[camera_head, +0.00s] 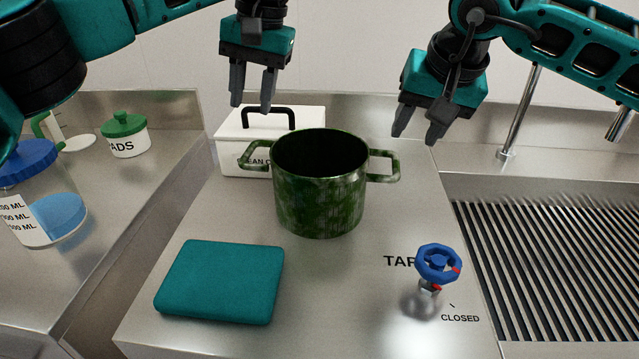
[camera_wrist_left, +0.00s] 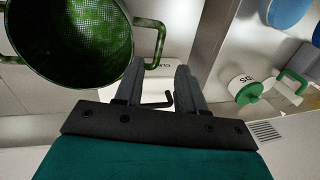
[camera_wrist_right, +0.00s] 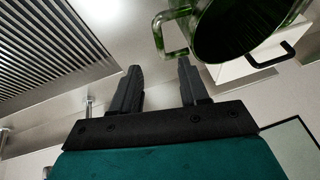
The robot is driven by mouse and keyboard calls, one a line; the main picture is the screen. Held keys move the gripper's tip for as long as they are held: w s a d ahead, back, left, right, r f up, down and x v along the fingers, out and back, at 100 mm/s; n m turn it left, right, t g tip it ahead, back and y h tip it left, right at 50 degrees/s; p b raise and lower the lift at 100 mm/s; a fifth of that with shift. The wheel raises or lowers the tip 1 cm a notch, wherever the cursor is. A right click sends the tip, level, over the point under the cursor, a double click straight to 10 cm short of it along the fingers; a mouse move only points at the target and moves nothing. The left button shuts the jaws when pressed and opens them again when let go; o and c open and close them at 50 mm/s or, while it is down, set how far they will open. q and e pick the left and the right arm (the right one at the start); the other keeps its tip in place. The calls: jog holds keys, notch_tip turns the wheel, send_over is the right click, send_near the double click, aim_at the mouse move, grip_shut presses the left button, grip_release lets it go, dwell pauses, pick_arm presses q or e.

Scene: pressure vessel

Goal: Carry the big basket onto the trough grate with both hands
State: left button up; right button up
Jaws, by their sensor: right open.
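The big basket (camera_head: 320,190) is a green mottled pot-like vessel with two side handles, standing upright on the steel counter. Its perforated inside shows in the left wrist view (camera_wrist_left: 70,40), and part of it in the right wrist view (camera_wrist_right: 235,25). My left gripper (camera_head: 252,92) is open and empty, above and behind the basket's left handle (camera_head: 255,155). My right gripper (camera_head: 418,130) is open and empty, above and right of the right handle (camera_head: 385,166). Neither touches the basket. The trough grate (camera_head: 550,260) is a dark slatted grid at the right.
A white lidded box (camera_head: 232,135) with a black handle stands behind the basket. A teal pad (camera_head: 220,282) lies in front left, and a blue valve knob (camera_head: 438,263) stands between basket and grate. A steel faucet (camera_head: 520,120) rises behind the grate. Jars stand on the left counter.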

aim_at(246, 154)
pick_arm(q)
jog(key=x, duration=1.2)
jog(key=shift+a+f, duration=0.1)
jog(key=shift+f, duration=0.1)
pick_arm(e)
jog(key=x, duration=1.2)
jog(key=shift+f, duration=0.25)
pick_arm(q)
jog(key=shift+c, duration=0.2)
pick_arm(e)
jog(key=shift+c, duration=0.2)
pick_arm(q)
grip_shut()
pick_arm(e)
jog(key=c, duration=0.7)
grip_shut()
pick_arm(q)
jog(key=shift+w+r, duration=0.1)
pick_arm(e)
jog(key=shift+r, duration=0.15)
